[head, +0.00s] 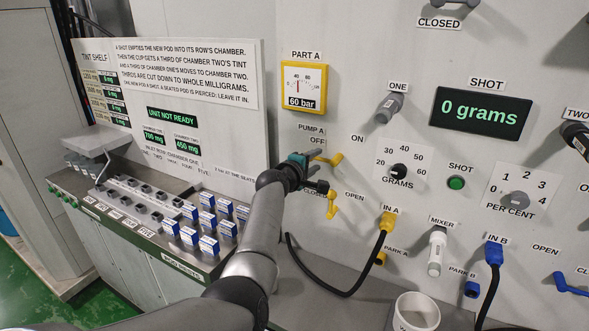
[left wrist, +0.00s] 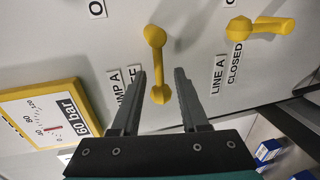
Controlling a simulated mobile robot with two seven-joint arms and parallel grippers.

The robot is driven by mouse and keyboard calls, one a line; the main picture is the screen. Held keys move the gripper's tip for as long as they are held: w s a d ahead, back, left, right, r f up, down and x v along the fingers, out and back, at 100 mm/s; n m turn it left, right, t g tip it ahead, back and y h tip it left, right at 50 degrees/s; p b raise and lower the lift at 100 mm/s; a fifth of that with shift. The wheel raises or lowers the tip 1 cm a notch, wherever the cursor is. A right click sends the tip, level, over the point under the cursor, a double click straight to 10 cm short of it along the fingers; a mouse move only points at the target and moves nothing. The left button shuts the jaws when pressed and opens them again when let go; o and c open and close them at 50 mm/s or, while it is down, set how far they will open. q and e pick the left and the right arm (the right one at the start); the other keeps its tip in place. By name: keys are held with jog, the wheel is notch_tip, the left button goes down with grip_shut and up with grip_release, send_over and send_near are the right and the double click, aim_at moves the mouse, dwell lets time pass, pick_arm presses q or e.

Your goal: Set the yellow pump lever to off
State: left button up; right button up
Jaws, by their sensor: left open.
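The yellow pump lever (head: 335,159) is on the panel under the PUMP A, OFF and ON labels in the head view. In the left wrist view the pump lever (left wrist: 156,62) points away from the ON side, with one knobbed end beside the OFF label. My left gripper (head: 318,165) is at this lever. In the left wrist view its open fingers (left wrist: 161,76) stand on either side of that end, with a visible gap on both sides. The OFF label is partly hidden by a finger. My right gripper does not show.
The yellow LINE A lever (head: 332,205) sits just below the pump lever, close to my gripper. The yellow gauge (head: 304,87) is above. A black hose (head: 345,292) hangs below from IN A. Blue-and-white pods (head: 208,222) stand on the bench at left.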

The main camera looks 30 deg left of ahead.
pick_arm(q)
jog(key=s+r+p, duration=0.1)
jog(key=s+r, duration=0.1)
jog(key=s, duration=1)
jog(key=shift+s+a+r+p, duration=0.25)
jog(key=shift+p, duration=0.05)
